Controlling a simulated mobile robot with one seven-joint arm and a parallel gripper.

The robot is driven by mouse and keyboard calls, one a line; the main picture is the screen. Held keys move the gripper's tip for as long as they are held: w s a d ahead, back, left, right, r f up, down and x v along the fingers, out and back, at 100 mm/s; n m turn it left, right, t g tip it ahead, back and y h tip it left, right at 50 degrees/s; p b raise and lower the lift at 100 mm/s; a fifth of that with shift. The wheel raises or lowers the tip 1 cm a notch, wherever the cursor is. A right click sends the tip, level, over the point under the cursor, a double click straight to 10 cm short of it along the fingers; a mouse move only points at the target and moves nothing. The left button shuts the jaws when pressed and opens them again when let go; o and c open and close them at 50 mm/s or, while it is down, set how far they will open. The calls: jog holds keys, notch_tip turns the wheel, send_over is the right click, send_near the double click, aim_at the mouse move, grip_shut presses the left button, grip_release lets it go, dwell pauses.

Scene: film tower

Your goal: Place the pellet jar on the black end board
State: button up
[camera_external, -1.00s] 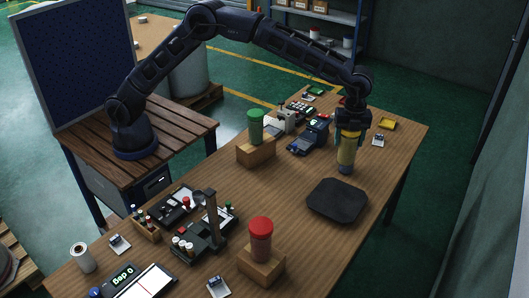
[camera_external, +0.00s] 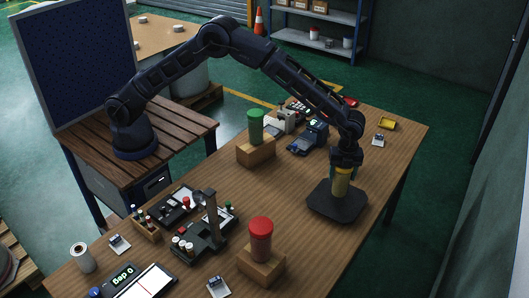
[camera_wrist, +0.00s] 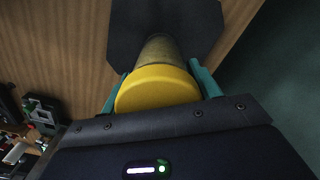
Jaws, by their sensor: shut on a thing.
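The pellet jar (camera_external: 341,184) has a yellow lid and a tan body. My gripper (camera_external: 343,168) is shut on it near the lid and holds it upright over the black end board (camera_external: 322,205). In the wrist view the yellow lid (camera_wrist: 158,88) sits between the teal fingers, and the jar's body points toward the black board (camera_wrist: 200,22). The board is a dark slab with cut corners, lying flat on the table. I cannot tell whether the jar's base touches the board.
A red-lidded jar (camera_external: 261,240) and a green-lidded jar (camera_external: 255,127) stand on wooden blocks. A dark stand with a post (camera_external: 211,220) and small devices (camera_external: 308,138) are on the wooden table. Bare table (camera_external: 285,185) lies left of the board.

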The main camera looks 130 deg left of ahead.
jog(key=shift+f, duration=1.4)
jog(key=shift+f, duration=0.15)
jog(key=o, duration=1.2)
